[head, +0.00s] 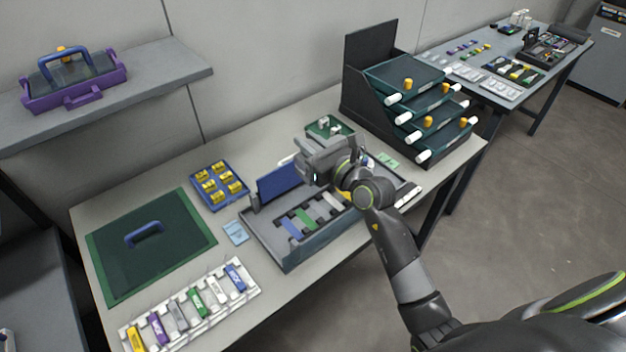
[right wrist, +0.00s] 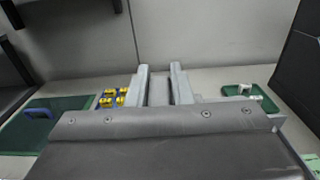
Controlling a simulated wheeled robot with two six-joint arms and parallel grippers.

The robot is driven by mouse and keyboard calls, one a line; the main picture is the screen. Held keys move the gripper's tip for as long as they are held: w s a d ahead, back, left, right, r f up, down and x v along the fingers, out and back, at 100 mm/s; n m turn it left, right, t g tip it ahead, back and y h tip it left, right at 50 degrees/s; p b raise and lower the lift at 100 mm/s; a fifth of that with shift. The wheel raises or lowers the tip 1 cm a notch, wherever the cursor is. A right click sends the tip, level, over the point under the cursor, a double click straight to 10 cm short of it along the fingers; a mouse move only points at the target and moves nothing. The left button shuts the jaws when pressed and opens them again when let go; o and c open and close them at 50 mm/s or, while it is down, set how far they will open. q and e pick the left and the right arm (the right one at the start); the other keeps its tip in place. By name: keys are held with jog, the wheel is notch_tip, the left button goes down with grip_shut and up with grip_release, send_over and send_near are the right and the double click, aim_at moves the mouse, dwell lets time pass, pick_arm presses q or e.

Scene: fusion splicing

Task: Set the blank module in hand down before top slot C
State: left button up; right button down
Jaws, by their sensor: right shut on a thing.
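My right gripper (head: 318,160) reaches in over the back part of the open grey case (head: 276,246). Its two fingers also show in the right wrist view (right wrist: 160,84), shut on a pale grey piece (right wrist: 160,94), which I take as the blank module. In the head view the gripper hides most of that piece. The case holds blue, green and grey modules (head: 305,218) in a row, and a blue panel (head: 279,181) stands upright at its back left. Slot lettering is too small to read, so I cannot tell which is top slot C. My left gripper is not in view.
A blue tray of yellow pieces (head: 218,185), a green mat with a blue handle (head: 150,250) and a white rack of coloured modules (head: 188,309) lie to the left. A dark tiered rack (head: 410,100) stands at the back right. A small green tray (head: 330,127) is behind the gripper.

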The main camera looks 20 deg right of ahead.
notch_tip(320, 180, down, 2)
jog(key=shift+f, duration=0.15)
notch_tip(320, 180, down, 4)
jog(key=shift+b, duration=1.1)
jog(key=shift+f, duration=0.4)
jog(key=shift+f+b, duration=0.5)
jog(key=shift+f, duration=0.15)
jog(key=c, duration=1.3)
grip_release()
